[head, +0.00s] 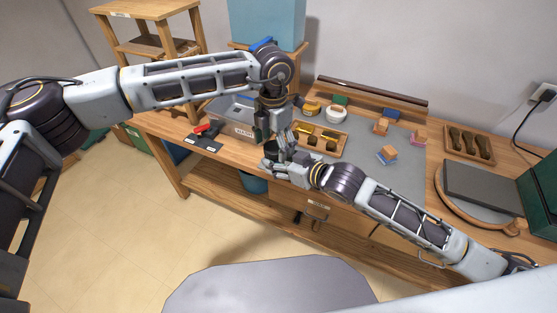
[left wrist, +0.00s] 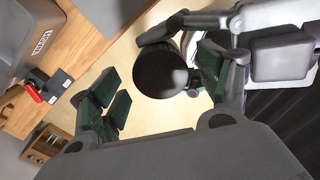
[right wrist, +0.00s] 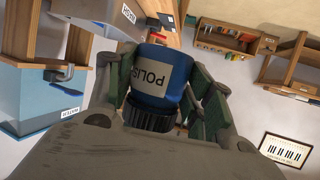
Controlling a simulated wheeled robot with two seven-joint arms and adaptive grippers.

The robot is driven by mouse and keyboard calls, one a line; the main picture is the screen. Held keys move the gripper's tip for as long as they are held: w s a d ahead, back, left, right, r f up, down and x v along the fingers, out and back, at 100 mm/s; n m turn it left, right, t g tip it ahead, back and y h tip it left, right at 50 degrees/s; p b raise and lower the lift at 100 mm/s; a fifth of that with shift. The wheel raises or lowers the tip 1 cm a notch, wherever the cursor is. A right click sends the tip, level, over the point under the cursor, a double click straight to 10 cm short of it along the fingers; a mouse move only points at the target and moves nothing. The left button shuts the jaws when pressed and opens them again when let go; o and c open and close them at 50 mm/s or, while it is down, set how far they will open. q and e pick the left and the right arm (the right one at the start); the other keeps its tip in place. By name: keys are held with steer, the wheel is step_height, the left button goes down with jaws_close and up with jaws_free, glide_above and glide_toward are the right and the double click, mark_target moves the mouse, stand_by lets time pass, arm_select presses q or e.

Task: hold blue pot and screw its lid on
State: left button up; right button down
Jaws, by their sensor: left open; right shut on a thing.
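From above, the lid shows as a dark disc (left wrist: 160,74) in the left wrist view. My left gripper (left wrist: 157,88) is open, with its fingers on either side of the lid and a gap on the left. In the head view the dark lid (head: 271,148) shows under my left gripper (head: 264,128), beside my right gripper (head: 283,165).
The pot is held near the front edge of the wooden workbench (head: 160,122). A grey bin (head: 238,128) and a dark mat with a red-handled item (head: 204,131) stand to the left.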

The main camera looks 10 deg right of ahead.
arm_select(q)
steer(key=shift+n, duration=6.6)
step_height(320, 180, up, 8)
steer(key=shift+r, duration=0.1)
steer(key=shift+s+d+f+g+h, duration=0.2)
steer(key=shift+d+g+h, duration=0.15)
steer(key=shift+d, duration=0.2)
steer(key=shift+s+d+f+g+h, duration=0.15)
steer(key=shift+s+d+g+h, duration=0.15)
steer(key=shift+d, duration=0.2)
steer(key=shift+w+d+r+m+g+h, duration=0.25)
steer(key=shift+w+d+r+g+h, duration=0.6)
steer(key=shift+d+h, duration=1.3)
steer(key=shift+w+d+r+m+g+h, duration=0.1)
steer(key=shift+d+r+m+g+h, duration=0.25)
steer(key=shift+d+g+h, duration=1.8)
steer(key=w+a+f+n+t+h, duration=0.2)
steer(key=w+a+n+t+h, duration=0.45)
steer(key=w+a+h, duration=0.35)
steer(key=w+a+f+n+t+y, duration=0.2)
steer(key=w+a+f+n+t, duration=0.3)
steer(key=a+f+t, duration=0.3)
steer(key=w+a+f+n+t+y, duration=0.3)
steer(key=w+a+f+n+t, duration=0.3)
steer(key=a, duration=0.7)
step_height(320, 180, down, 4)
steer(key=shift+r+n+t, duration=0.25)
steer(key=shift+n+t, duration=0.6)
steer(key=shift+t, duration=0.25)
